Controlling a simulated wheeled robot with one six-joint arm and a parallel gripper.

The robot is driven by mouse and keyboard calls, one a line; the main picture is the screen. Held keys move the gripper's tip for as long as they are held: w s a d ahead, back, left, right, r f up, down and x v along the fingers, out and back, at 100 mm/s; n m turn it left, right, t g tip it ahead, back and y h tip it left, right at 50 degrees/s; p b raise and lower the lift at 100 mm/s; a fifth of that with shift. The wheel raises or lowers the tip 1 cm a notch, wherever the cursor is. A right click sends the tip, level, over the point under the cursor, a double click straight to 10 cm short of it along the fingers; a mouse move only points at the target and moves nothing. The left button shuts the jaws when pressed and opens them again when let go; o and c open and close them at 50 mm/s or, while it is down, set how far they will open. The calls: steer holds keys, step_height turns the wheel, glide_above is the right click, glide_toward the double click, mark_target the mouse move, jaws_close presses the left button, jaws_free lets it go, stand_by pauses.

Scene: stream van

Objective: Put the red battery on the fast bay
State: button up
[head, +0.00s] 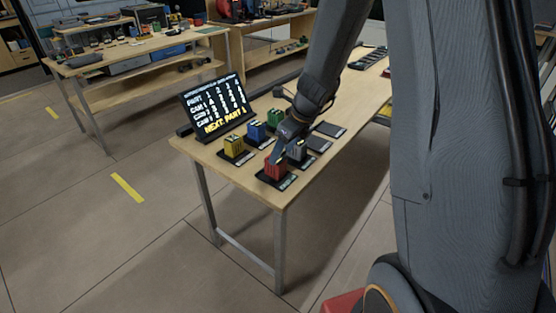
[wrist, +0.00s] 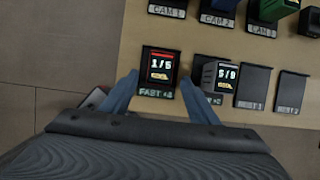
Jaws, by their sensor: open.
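The red battery (head: 276,171) stands upright at the near corner of the table. In the wrist view the red battery (wrist: 160,66) is seen from above, its top reading 1/5. It sits on the fast bay, a dark pad labelled FAST x4 (wrist: 156,93). My gripper (wrist: 160,92) is open and pointed down, with one blue-grey finger on each side of the battery. I cannot tell whether the fingers touch it. In the head view my gripper (head: 281,152) is over the battery and partly hidden by my wrist.
A grey battery (wrist: 218,76) stands close by to the right, beside my right finger. Yellow (head: 234,145), blue (head: 256,131) and green (head: 275,118) batteries stand on the camera pads behind. Two empty rest pads (wrist: 252,86) lie further right. A screen (head: 217,107) stands at the left edge.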

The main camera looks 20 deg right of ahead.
steer(key=s+a+r+n+g+h, duration=0.1)
steer(key=s+r+n, duration=0.1)
steer(key=s+n, duration=0.9)
steer(key=s+a+r+n+g+h, duration=0.1)
steer(key=s+r+n, duration=0.2)
steer(key=s+n, duration=0.8)
steer(key=n, duration=0.6)
steer(key=shift+s+r+n+g+h, duration=0.3)
steer(key=shift+s+r+n+h, duration=0.05)
steer(key=shift+n+h, duration=0.05)
